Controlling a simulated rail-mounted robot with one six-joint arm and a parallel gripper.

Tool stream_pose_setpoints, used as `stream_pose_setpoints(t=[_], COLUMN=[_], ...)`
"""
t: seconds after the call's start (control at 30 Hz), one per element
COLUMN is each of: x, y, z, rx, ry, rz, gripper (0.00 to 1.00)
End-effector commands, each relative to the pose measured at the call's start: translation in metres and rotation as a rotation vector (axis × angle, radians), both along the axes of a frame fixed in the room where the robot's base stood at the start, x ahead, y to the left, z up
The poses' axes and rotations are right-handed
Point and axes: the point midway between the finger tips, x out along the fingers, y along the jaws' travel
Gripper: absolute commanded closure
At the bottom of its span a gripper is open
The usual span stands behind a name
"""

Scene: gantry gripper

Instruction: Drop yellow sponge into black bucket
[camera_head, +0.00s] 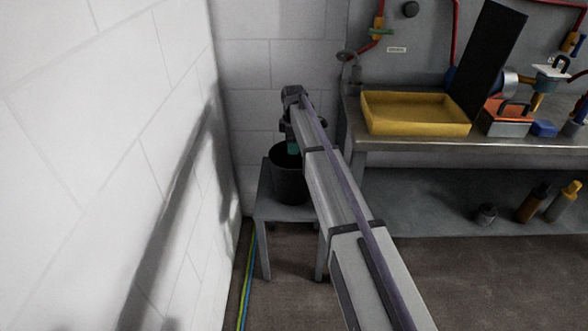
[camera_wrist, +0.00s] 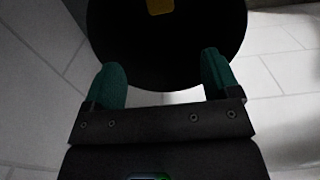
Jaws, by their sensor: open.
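The black bucket (camera_head: 289,178) stands upright on a small grey stool, left of centre in the head view and partly behind my arm. In the wrist view I look into the bucket (camera_wrist: 125,45), whose dark round inside fills the upper middle. A yellow piece that looks like the sponge (camera_wrist: 160,6) shows inside the bucket's outline at the top edge, partly cut off. My gripper (camera_wrist: 165,85) is open, its two green fingers wide apart with nothing between them. It is at the bucket's mouth; in the head view the gripper (camera_head: 293,147) is mostly hidden by my arm.
The grey stool (camera_head: 282,212) stands close to the white wall (camera_head: 110,120) on the left. A steel bench (camera_head: 480,145) on the right bears a yellow tray (camera_head: 415,128), a red toolbox (camera_head: 503,122) and a tall black panel (camera_head: 488,55). Bottles (camera_head: 532,203) stand on the lower shelf.

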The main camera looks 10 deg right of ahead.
Motion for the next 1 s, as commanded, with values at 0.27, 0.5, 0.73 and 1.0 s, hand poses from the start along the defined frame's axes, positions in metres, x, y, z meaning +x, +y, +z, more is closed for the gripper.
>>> stream_pose_setpoints(t=[0.27,0.5,0.73,1.0], x=[0.000,0.000,0.000,0.000], y=[0.000,0.000,0.000,0.000], z=[0.076,0.080,0.079,0.079], rx=[0.000,0.000,0.000,0.000], ry=[0.000,0.000,0.000,0.000], rz=[0.000,0.000,0.000,-0.073], gripper=[0.18,0.18,0.18,0.18])
